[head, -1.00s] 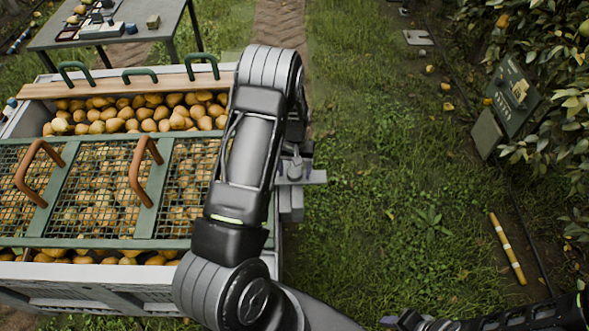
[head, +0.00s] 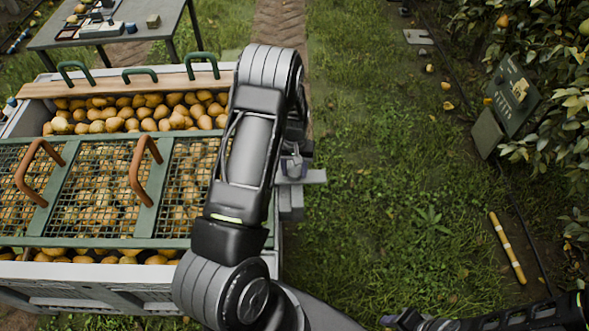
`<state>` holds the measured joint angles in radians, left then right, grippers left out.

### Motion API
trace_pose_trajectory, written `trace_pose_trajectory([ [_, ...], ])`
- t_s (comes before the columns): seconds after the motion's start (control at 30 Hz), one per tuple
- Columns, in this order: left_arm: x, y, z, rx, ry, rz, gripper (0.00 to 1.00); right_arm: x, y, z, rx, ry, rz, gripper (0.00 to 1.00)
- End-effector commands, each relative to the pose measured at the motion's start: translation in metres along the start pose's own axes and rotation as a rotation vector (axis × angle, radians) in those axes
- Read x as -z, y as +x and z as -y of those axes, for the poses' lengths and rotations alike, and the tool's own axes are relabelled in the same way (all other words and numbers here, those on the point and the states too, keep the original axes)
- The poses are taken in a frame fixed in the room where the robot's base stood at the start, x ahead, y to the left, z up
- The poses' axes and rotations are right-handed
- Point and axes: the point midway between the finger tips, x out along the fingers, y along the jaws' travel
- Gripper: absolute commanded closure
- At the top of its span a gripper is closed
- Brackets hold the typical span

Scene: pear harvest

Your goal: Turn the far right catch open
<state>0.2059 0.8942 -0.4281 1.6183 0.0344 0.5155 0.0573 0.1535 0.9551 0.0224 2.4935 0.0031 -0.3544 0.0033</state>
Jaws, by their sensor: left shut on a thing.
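The big grey bin (head: 110,295) of pears has a green-framed mesh lid (head: 110,243) with two copper-coloured handles. My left arm reaches over the bin's right side. My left gripper (head: 293,172) is beyond that edge, mostly behind its own arm, shut on a small grey-purple piece that appears to be the far right catch (head: 292,163). The catch's mount and most of the fingers are hidden, so how far it is turned cannot be told. My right gripper (head: 400,319) is only partly seen at the bottom edge, away from the bin; its fingers are unclear.
A wooden board (head: 120,85) with green handles lies across the bin's far end. A table (head: 110,35) with small items stands behind at left. Grass to the right is open, with a yellow-banded stick (head: 507,248) and a green panel box (head: 512,95) near foliage.

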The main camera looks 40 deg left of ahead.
Motion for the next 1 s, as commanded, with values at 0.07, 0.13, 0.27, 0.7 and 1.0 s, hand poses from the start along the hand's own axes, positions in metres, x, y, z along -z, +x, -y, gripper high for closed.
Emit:
trace_pose_trajectory([
  [0.07,0.000,0.000,0.000,0.000,0.000,0.000,1.00,0.000,0.000,0.000,0.000,0.000,0.000,0.64],
  [0.13,0.000,0.000,0.000,0.000,0.000,0.000,1.00,0.000,0.000,0.000,0.000,0.000,0.000,0.64],
  [0.27,0.000,0.000,0.000,0.000,0.000,0.000,1.00,0.000,0.000,0.000,0.000,0.000,0.000,0.64],
  [0.7,0.000,0.001,0.000,-0.001,0.030,0.000,1.00,0.001,0.004,-0.001,0.001,-0.001,-0.001,0.64],
  [1.0,0.001,0.003,0.000,-0.001,0.174,-0.002,1.00,0.002,0.019,-0.006,0.006,-0.004,-0.005,0.64],
])
